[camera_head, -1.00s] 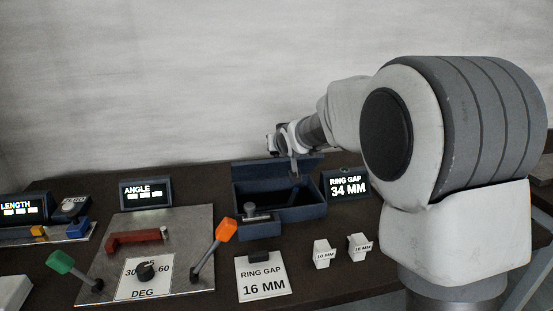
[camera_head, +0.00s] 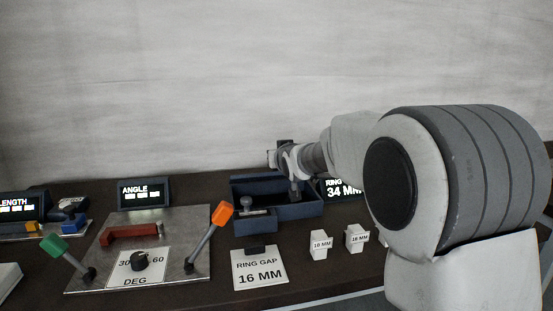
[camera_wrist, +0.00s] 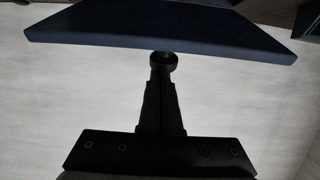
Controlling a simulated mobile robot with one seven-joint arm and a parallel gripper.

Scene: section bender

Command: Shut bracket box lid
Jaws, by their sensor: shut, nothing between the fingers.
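The dark blue bracket box (camera_head: 300,212) stands at the back of the bench, and its inside shows from above, so it is open. Its lid (camera_head: 258,185) shows as a panel raised along the rear side. In the wrist view a broad dark blue panel (camera_wrist: 160,27), seemingly the lid, spans the top.
A ring gap display (camera_head: 342,190) stands right of the box, partly behind my arm. A small grey-knobbed block (camera_head: 256,213) is at the box's front left. An orange-handled lever (camera_head: 221,215), a 16 mm card (camera_head: 260,276) and white blocks (camera_head: 355,238) lie nearer.

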